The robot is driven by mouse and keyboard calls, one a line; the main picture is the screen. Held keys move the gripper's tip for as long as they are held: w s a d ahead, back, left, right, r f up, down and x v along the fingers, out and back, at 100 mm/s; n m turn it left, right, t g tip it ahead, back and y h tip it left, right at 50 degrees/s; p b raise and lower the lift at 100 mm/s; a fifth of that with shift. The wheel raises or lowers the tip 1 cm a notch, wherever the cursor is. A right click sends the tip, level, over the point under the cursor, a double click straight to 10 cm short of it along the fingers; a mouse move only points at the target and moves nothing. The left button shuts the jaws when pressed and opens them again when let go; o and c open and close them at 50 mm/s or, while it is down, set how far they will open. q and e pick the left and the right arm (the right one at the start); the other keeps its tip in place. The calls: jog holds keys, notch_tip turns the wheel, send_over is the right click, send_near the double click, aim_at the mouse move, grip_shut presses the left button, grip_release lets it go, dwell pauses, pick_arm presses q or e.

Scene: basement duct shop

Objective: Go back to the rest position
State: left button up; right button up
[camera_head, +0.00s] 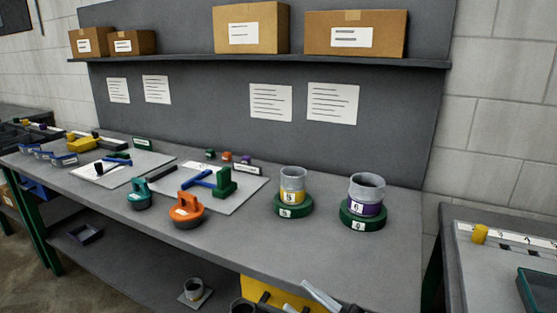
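What seems to be my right gripper (321,295) shows only as a pale grey bar with dark parts at the bottom edge of the head view. Most of it is cut off, so its opening and anything in it are hidden. I make out no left gripper. A grey piece with a purple band (366,194) stands on another green base (362,218). Both are upright and apart from the gripper.
An orange round-bodied tool (187,210) and a teal one (139,194) stand by a pale board (240,197) with a blue-and-green tool (215,181). A shelf (290,62) above holds cardboard boxes. A yellow container (258,288) is below the front edge. Another table (455,285) stands right.

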jog(key=s+d+f+m+t+h, duration=0.3)
jog(key=d+f+m+h, duration=0.6)
jog(key=f+m+h, duration=0.3)
jog(key=s+d+f+m+g+h, duration=0.2)
jog(key=s+d+f+g, duration=0.3)
jog(key=s+f, duration=0.7)
jog(key=shift+s+d+f+m+h, duration=0.3)
jog(key=shift+s+d+f+h, duration=0.1)
jog(key=shift+d+h, duration=0.35)
